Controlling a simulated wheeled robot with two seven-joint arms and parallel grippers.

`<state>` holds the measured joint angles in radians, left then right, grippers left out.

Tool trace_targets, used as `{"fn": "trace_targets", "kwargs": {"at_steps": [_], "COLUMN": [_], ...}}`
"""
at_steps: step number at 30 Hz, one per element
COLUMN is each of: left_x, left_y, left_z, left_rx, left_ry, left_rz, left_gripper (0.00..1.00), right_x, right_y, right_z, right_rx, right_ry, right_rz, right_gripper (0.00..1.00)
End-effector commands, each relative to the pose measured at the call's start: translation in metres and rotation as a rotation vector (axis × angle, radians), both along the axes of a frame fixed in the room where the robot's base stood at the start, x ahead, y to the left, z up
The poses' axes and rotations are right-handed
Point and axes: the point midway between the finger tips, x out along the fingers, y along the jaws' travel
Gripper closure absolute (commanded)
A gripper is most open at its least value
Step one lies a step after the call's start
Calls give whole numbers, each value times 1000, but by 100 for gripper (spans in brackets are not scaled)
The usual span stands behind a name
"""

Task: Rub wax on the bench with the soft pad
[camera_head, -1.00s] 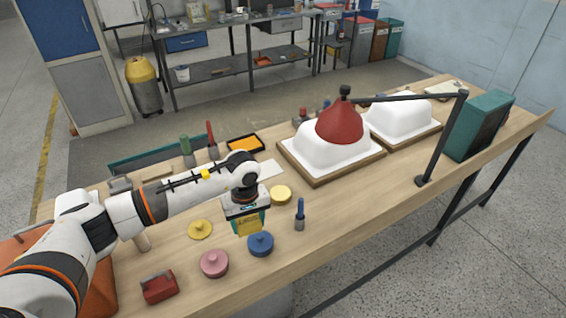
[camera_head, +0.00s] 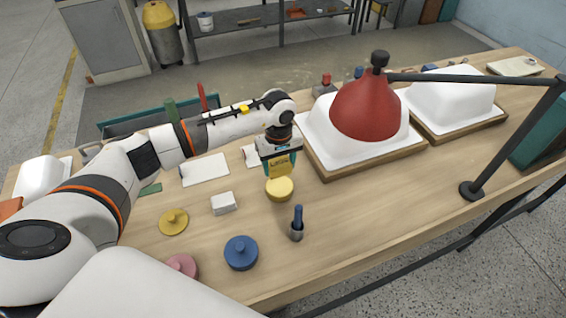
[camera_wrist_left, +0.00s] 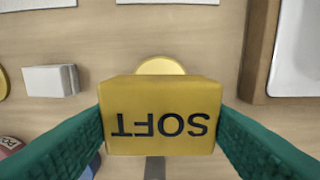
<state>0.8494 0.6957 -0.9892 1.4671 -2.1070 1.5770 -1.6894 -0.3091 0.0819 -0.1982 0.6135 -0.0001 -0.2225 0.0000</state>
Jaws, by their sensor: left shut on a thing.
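My left gripper (camera_head: 279,160) is shut on a yellow soft pad (camera_head: 282,167). In the left wrist view the pad (camera_wrist_left: 160,128) reads "SOFT" upside down, between the teal fingers. A round yellow piece (camera_head: 279,188) lies on the wooden bench (camera_head: 350,215) just below the pad in the head view. It also shows partly behind the pad in the wrist view (camera_wrist_left: 160,66). I cannot tell whether pad and round piece touch, or whether this piece is the wax. My right gripper is not in view.
A yellow knobbed disc (camera_head: 173,221), a blue knobbed disc (camera_head: 240,253), a white block (camera_head: 223,203) and a blue-handled tool (camera_head: 297,224) stand nearby. Bench front right is clear.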

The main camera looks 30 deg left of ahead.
Motion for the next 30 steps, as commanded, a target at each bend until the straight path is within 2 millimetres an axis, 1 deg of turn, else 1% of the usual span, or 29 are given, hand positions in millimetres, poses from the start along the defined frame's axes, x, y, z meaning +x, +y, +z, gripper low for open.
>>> {"fn": "trace_targets", "kwargs": {"at_steps": [5,8,15,19,23,30], "left_x": [0,0,-1,0,0,0], "left_y": [0,0,0,0,-1,0], "left_z": [-9,-17,-43,-54,-59,-59], "left_rx": [-1,-1,-1,-1,-1,-1], "left_ry": [1,1,2,0,0,-1], "left_rz": [0,0,1,0,-1,-1], "left_gripper": [59,59,59,59,59,59], "right_x": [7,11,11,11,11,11], "right_y": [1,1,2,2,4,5], "right_z": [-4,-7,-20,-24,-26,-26], "right_rx": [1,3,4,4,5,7], "right_ry": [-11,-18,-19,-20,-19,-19], "right_rz": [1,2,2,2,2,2], "right_gripper": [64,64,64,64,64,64]}}
